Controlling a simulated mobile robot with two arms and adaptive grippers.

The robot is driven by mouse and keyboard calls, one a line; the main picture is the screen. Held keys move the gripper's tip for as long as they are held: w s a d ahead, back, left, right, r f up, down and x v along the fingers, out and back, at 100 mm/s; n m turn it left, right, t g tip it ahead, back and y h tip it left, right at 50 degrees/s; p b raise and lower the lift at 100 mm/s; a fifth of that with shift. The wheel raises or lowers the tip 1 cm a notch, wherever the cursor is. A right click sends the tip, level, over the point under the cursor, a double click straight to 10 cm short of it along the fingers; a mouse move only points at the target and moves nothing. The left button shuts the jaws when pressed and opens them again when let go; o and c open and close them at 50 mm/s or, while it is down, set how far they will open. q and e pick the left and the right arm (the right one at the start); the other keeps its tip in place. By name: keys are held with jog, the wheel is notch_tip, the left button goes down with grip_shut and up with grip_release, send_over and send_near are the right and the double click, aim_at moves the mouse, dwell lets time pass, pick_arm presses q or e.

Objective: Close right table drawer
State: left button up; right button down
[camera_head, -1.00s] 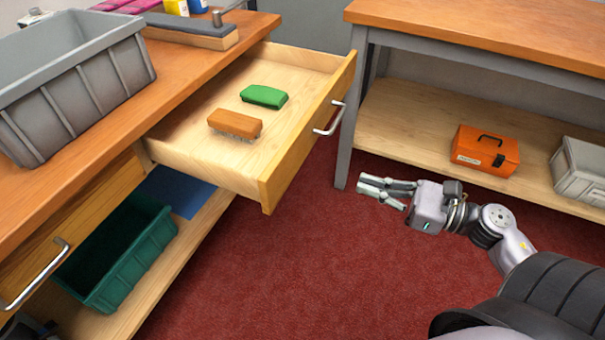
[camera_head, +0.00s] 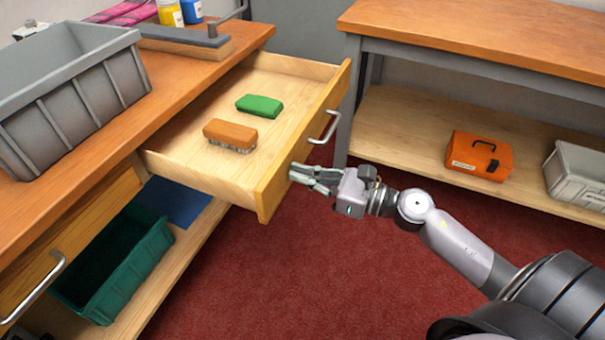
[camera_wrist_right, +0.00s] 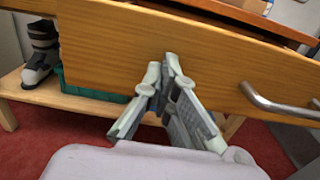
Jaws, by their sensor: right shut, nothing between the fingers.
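The right table drawer (camera_head: 195,165) is pulled well out of the bench in the head view. An orange brush (camera_head: 230,134) and a green brush (camera_head: 259,106) lie in it. Its metal handle (camera_head: 325,127) is on the front panel. My right gripper (camera_head: 293,174) is shut and empty, with its fingertips at the drawer front, to the near side of the handle. In the right wrist view the shut fingertips (camera_wrist_right: 170,58) are against or just short of the wooden front (camera_wrist_right: 215,65), left of the handle (camera_wrist_right: 275,105); contact cannot be told. My left gripper is not in view.
A grey bin (camera_head: 70,95) stands on the bench top. A green bin (camera_head: 120,265) sits on the shelf below. A second bench at right holds an orange toolbox (camera_head: 478,156) and a light grey crate (camera_head: 578,172). Red floor between is clear.

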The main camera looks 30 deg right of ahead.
aim_at(189, 149)
dwell(0.3)
jog(key=p+x, duration=0.1)
jog(key=x, duration=0.4)
jog(key=p+x, duration=0.1)
jog(key=x, duration=0.2)
jog(key=shift+w+a+r+p, duration=0.2)
jog(key=shift+r+p, duration=0.1)
jog(key=shift+p, duration=0.05)
jog(key=p+x, duration=0.1)
jog(key=x, duration=0.3)
jog(key=shift+w+a, duration=0.25)
jog(key=shift+w, duration=0.05)
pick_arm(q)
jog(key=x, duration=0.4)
pick_arm(e)
jog(key=x, duration=0.7)
jog(key=shift+f, duration=0.25)
jog(key=b+x, duration=0.2)
jog(key=x, duration=0.7)
jog(key=shift+a+f, duration=0.1)
jog(key=shift+f, duration=0.05)
jog(key=shift+w+a, duration=0.2)
jog(key=shift+w, duration=0.05)
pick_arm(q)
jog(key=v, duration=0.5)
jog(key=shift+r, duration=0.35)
pick_arm(e)
jog(key=shift+r, duration=0.35)
